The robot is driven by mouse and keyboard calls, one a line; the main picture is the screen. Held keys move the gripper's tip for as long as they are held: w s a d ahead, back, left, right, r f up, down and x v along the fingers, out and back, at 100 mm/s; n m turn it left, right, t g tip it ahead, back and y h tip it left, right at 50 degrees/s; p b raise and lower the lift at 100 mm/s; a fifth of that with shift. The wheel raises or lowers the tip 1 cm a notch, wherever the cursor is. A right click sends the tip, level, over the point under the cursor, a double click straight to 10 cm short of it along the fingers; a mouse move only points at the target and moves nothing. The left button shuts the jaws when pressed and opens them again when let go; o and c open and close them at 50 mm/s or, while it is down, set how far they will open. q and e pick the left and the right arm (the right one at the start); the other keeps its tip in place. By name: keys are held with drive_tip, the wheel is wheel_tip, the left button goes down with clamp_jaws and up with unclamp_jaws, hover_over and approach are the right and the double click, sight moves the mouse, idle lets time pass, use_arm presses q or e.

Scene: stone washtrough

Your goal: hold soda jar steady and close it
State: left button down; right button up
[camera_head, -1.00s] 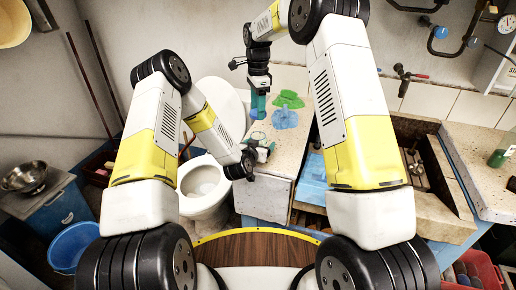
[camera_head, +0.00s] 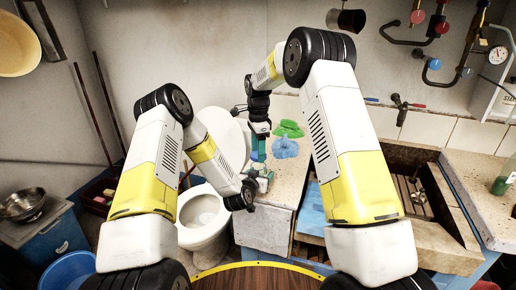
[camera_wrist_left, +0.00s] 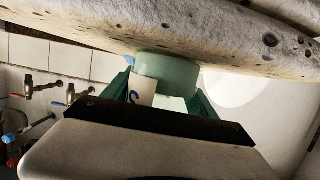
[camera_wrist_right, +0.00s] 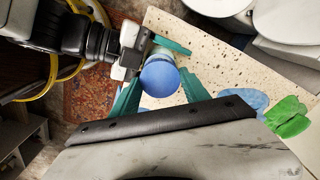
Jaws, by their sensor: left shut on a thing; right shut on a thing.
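The soda jar (camera_wrist_left: 168,68) is pale green with a lettered label, partly hidden in every view. My left gripper (camera_head: 262,180) is shut on it at the counter's left end; its green fingers flank the jar in the left wrist view. The round blue lid (camera_wrist_right: 160,78) is between the teal fingers of my right gripper (camera_head: 260,138), which points down from above. In the head view the lid (camera_head: 261,151) is just above the jar and left gripper. I cannot tell whether lid and jar touch.
A green cloth (camera_head: 288,128) and a blue cloth (camera_head: 285,148) lie on the speckled counter (camera_head: 310,110) close right of the grippers. A toilet (camera_head: 203,212) stands to the left. The stone trough (camera_head: 410,165) with taps above is at right.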

idle(0.4)
drive_tip(key=shift+f, duration=0.9)
drive_tip(key=shift+f, duration=0.55)
drive_tip(key=m, duration=0.6)
drive_tip(key=shift+m, duration=0.3)
drive_tip(key=o, duration=1.3)
drive_tip(key=shift+c, duration=0.2)
